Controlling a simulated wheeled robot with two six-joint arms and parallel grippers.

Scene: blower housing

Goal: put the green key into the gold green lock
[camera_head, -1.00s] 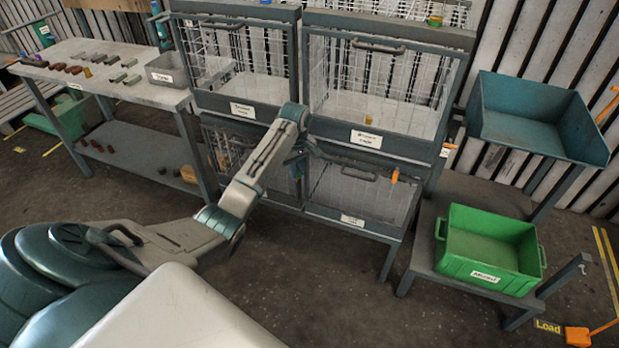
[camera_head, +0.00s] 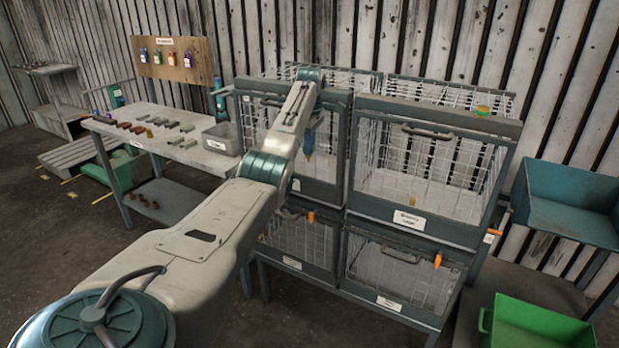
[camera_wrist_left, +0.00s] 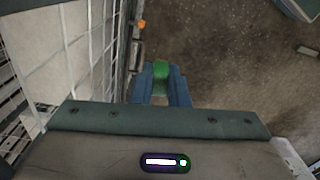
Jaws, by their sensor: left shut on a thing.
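My left gripper (camera_head: 309,148) is in front of the upper left cage door; its blue fingers also show in the left wrist view (camera_wrist_left: 161,92). It is shut on a green piece, the green key (camera_wrist_left: 161,70), whose rounded end shows between the fingertips. The key's shaft is hidden or too small to tell. A small gold and green thing (camera_head: 483,111), possibly the gold green lock, sits on the top edge of the upper right cage, well to the right of the gripper. It is too small to tell its form. My right gripper is not in view.
Wire cages (camera_head: 420,165) stand stacked two by two, with orange latch pieces (camera_head: 438,261) on their fronts. A workbench (camera_head: 150,115) with small parts and a grey bin (camera_head: 222,138) stands left, under a tag board (camera_head: 175,62). Blue (camera_head: 570,205) and green (camera_head: 535,325) bins stand right.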

